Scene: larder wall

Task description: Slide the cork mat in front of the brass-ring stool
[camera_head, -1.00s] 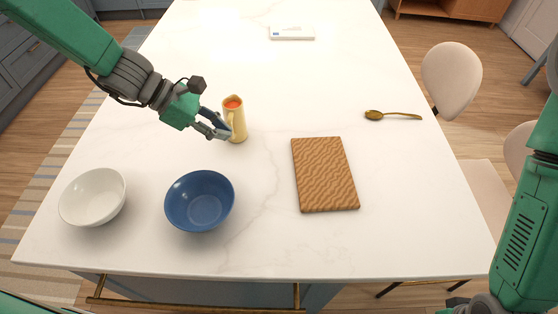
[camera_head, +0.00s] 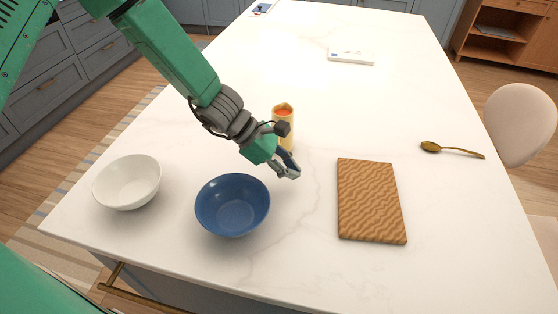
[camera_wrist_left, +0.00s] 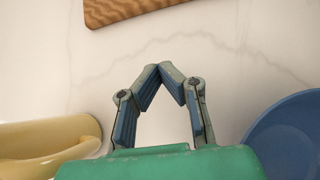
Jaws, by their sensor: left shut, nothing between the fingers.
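The cork mat (camera_head: 371,201), a brown rectangle with a wavy pattern, lies flat on the white table right of the blue bowl. Its edge also shows at the top of the left wrist view (camera_wrist_left: 125,10). My left gripper (camera_head: 291,172) is shut and empty, low over the table between the blue bowl and the mat, apart from the mat. Its fingertips meet in the left wrist view (camera_wrist_left: 161,70). A cream seat (camera_head: 522,124) stands beyond the table's right edge; no brass ring shows on it, so I cannot tell whether it is the brass-ring stool. My right gripper is out of view.
A yellow pitcher (camera_head: 284,113) stands just behind my left gripper, partly hidden. The blue bowl (camera_head: 232,205) is close by on the near side, with a white bowl (camera_head: 128,182) further left. A gold spoon (camera_head: 452,150) lies toward the right edge.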

